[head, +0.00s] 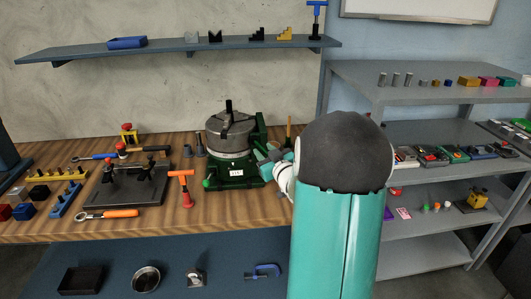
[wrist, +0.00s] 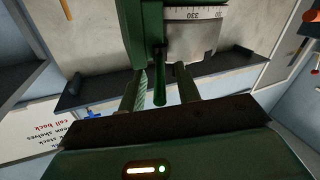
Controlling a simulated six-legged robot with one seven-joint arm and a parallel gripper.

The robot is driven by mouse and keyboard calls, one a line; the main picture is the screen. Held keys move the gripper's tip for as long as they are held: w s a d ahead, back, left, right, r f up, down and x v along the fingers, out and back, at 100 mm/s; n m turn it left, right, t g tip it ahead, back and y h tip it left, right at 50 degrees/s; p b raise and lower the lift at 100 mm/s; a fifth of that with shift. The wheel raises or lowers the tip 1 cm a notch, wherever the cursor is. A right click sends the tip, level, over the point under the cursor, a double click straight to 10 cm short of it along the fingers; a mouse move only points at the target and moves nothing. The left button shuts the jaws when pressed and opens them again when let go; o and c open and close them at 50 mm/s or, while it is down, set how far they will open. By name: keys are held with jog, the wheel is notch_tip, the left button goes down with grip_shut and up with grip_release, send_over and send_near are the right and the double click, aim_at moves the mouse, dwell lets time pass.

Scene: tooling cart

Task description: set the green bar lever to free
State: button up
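The green machine base (head: 236,172) carries a grey round table (head: 230,128) and stands on the wooden bench in the head view. My gripper (head: 265,156) is at its right side. In the wrist view, the green bar lever (wrist: 160,88) lies between the two fingers of my gripper (wrist: 160,92), with a visible gap on each side. The gripper is open around the bar. The machine's degree scale (wrist: 194,14) shows above it. In the head view I cannot make out this lever behind my gripper. A green knob (head: 207,183) shows at the base's left front.
An orange-red T-handle tool (head: 182,186) stands left of the machine. A dark fixture plate (head: 127,186) and an orange-handled wrench (head: 110,214) lie farther left. A shelf rack (head: 430,116) stands to the right, and a wall shelf (head: 180,46) hangs above.

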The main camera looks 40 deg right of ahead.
grip_shut()
jog(key=shift+a, duration=0.15)
jog(key=w+a+m+g+h, duration=0.4)
jog(key=a+m+g+h, duration=0.1)
jog(key=m+g+h, duration=0.4)
jog(key=shift+w+a+m+g+h, duration=0.3)
jog(key=shift+w+m+g+h, duration=0.15)
jog(key=shift+h, duration=0.95)
jog(key=shift+r, duration=0.1)
grip_release()
jog(key=shift+w, duration=0.1)
